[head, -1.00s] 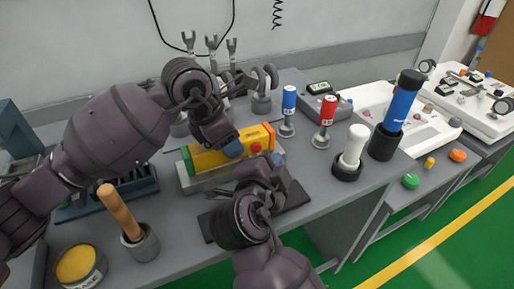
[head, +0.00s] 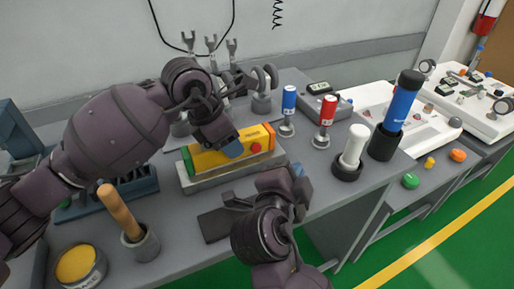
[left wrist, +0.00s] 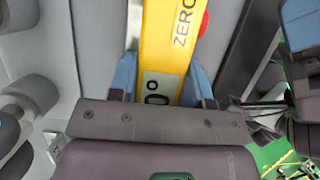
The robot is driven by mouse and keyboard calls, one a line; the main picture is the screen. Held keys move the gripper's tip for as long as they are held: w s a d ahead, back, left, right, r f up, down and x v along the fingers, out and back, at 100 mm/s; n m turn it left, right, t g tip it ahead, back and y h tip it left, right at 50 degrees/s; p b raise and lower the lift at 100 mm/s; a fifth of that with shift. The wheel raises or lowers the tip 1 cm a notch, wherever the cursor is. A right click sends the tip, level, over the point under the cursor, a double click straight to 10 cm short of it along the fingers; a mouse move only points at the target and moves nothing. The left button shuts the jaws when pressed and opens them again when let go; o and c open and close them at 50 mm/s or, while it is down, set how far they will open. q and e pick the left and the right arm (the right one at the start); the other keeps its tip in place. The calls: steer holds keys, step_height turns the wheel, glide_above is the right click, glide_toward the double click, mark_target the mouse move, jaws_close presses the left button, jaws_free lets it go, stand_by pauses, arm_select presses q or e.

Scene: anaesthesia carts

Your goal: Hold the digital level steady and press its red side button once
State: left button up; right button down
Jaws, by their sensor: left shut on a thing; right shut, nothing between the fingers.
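The digital level (head: 208,158) is yellow with a green left end and an orange right end. It lies along a grey holder (head: 215,180) on the bench. Its red button (head: 255,148) is on the front side, right of my left gripper (head: 232,149). My left gripper is shut across the level's body. In the left wrist view, blue fingertips flank the yellow level (left wrist: 168,45), with "ZERO" lettering, a degree display and part of the red button (left wrist: 204,22) visible. My right gripper (head: 297,170) is shut and empty, in front of and right of the button, apart from it.
A dark flat pad (head: 215,225) lies in front of the holder, partly hidden by my right arm. A wooden-handled tool (head: 120,212) in a cup and a yellow-topped tin (head: 76,264) stand front left. Red (head: 327,112), blue (head: 289,100) and white (head: 355,143) upright items stand to the right.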

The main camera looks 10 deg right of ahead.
arm_select(q)
steer(key=o, duration=1.2)
steer(key=shift+c, duration=0.2)
steer(key=shift+r, duration=0.15)
steer(key=shift+v, duration=3.95)
